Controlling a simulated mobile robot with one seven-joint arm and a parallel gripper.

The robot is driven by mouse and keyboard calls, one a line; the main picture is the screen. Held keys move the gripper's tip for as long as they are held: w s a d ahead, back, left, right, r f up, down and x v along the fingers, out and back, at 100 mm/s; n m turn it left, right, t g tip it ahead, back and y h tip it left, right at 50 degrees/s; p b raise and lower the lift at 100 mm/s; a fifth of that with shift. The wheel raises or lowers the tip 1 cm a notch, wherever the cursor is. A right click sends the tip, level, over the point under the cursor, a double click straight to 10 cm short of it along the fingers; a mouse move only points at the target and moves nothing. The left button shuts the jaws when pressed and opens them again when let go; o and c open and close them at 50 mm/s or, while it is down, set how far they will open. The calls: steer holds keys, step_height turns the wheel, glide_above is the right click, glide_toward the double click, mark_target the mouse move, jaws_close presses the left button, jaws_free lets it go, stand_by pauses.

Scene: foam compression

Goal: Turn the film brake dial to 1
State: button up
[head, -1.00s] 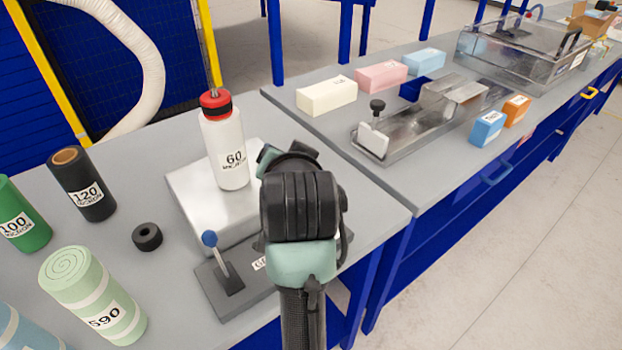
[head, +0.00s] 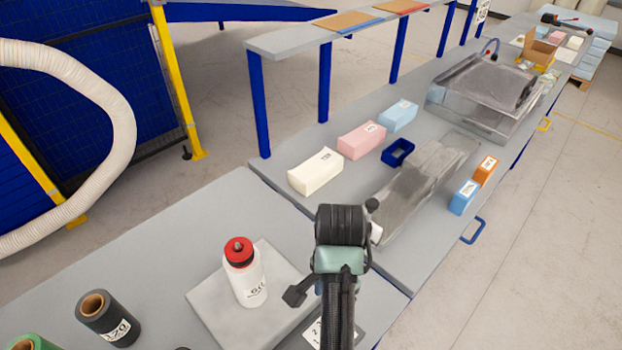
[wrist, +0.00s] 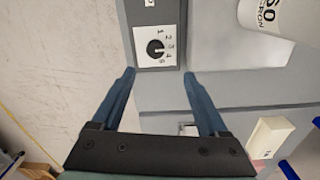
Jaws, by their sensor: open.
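The film brake dial (wrist: 155,48) is a round black knob on a white plate numbered 1 to 5, in the upper middle of the wrist view. A light mark crosses the knob, but I cannot tell surely which number it points to. My gripper (wrist: 159,74) is open and empty, its two blue fingers apart, with the dial just beyond and between the fingertips. In the head view my arm hides the fingers and most of the dial area. Part of a white numbered plate (head: 318,333) shows beside my arm at the bottom.
A white bottle with a red cap (head: 245,272) stands on a light slab (head: 205,306) left of my arm. A dark roll (head: 108,318) is at lower left. Foam blocks (head: 361,140) and a metal tray (head: 425,190) lie on the bench beyond.

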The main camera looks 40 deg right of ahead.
steer(key=f, duration=0.3)
steer(key=s+f, duration=0.1)
steer(key=f, duration=0.7)
steer(key=shift+s+f+p, duration=0.1)
steer(key=shift+s+p, duration=0.05)
steer(key=shift+p, duration=0.2)
steer(key=shift+f, duration=0.65)
jaws_close()
